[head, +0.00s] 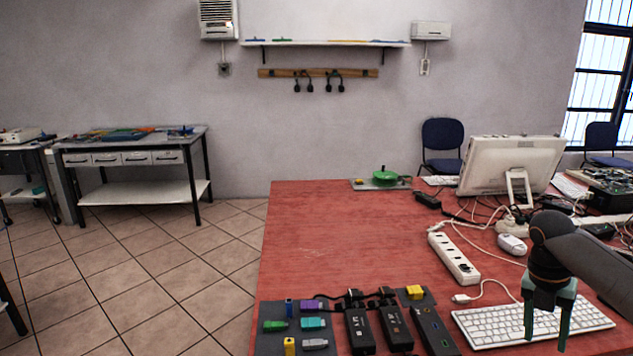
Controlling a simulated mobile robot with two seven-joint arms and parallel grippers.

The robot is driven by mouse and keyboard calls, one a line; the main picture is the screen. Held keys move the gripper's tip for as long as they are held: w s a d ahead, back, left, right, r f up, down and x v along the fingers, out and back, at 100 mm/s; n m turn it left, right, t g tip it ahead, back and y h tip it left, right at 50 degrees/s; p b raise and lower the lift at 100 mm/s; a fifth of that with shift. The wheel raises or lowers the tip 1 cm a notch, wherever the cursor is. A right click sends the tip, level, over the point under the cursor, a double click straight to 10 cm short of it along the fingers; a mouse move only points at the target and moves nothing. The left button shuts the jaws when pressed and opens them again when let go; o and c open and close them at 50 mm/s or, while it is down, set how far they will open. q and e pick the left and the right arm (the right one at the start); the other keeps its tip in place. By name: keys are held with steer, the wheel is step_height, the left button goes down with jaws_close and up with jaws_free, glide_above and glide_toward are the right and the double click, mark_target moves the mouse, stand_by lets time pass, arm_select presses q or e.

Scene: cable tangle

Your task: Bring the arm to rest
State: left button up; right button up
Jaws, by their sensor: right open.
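My right arm comes in from the right edge of the head view. Its gripper (546,318) points down over the right end of the white keyboard (490,326). Its two green fingers are apart and nothing shows between them. The fingers cover part of the keyboard; whether they touch it I cannot tell. My left gripper is out of view.
A white power strip (453,257) and loose cables lie left of my right arm, with a mouse (511,244) and a monitor (508,165) behind. Black adapters (359,330) and small coloured sticks (313,323) lie at the front. The red table's (330,235) left middle is clear.

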steer(key=s+d+m, duration=0.2)
steer(key=s+d, duration=0.2)
steer(key=d, duration=0.4)
steer(key=s+a+f+m+t+h, duration=0.1)
steer(key=a+f+m, duration=0.1)
steer(key=f, duration=0.7)
steer(key=a+f+m+t, duration=0.2)
steer(key=f+m, duration=0.1)
steer(key=f, duration=0.6)
steer(key=s+a+f+m+t+y, duration=0.1)
steer(key=s+a+f+m+t, duration=0.3)
steer(key=s+f, duration=0.35)
steer(key=s+a+m+t+y, duration=0.25)
steer(key=s+a+m, duration=0.25)
steer(key=s+a, duration=0.35)
steer(key=s+a+m+y, duration=0.1)
steer(key=a+m+y, duration=0.2)
steer(key=a+m, duration=1.1)
steer(key=s+a+r+n+t+p, duration=0.1)
steer(key=a+r+n+p, duration=0.2)
steer(key=p, duration=0.6)
step_height(320, 180, up, 4)
steer(key=shift+s+f+n+h+p, duration=0.25)
steer(key=shift+n+h+p, duration=0.1)
steer(key=shift+n, duration=0.85)
